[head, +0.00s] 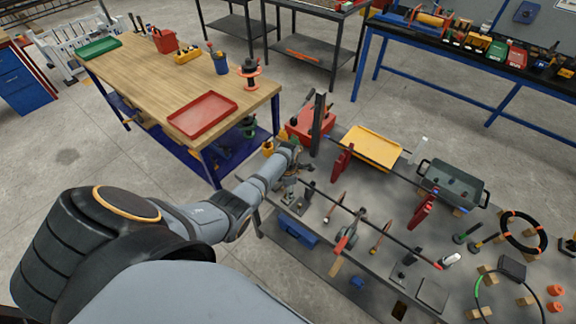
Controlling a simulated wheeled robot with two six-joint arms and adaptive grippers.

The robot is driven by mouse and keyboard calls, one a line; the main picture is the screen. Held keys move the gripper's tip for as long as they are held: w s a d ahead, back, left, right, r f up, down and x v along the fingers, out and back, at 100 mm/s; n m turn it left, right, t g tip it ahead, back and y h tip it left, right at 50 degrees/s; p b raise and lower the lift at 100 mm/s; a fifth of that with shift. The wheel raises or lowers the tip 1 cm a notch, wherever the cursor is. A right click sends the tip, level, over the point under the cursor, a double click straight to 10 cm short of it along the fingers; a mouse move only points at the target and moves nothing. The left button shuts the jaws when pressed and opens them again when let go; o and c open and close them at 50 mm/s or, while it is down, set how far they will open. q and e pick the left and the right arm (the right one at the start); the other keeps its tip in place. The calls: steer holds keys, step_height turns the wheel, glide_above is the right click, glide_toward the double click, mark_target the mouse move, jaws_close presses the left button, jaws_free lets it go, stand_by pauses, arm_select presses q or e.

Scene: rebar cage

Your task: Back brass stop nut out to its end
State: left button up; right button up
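My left arm comes in from the left, and its gripper (292,184) is at the left end of a long dark rod (376,230) over the grey workbench (320,238). The fingers are small and dark against the fixtures there. I cannot tell whether they are open or shut, or whether they touch the rod. I cannot make out the brass stop nut; it may be hidden by the gripper or too small to see. My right gripper is not in view.
The grey bench holds red clamps (343,161), a yellow tray (371,147), a grey-green bin (453,183), a black-and-orange ring (524,232) and hand tools. A dark post (318,125) stands close beyond the gripper. A wooden table with a red tray (203,113) stands behind left.

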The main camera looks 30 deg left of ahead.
arm_select(q)
step_height(320, 180, up, 9)
stand_by(0.5)
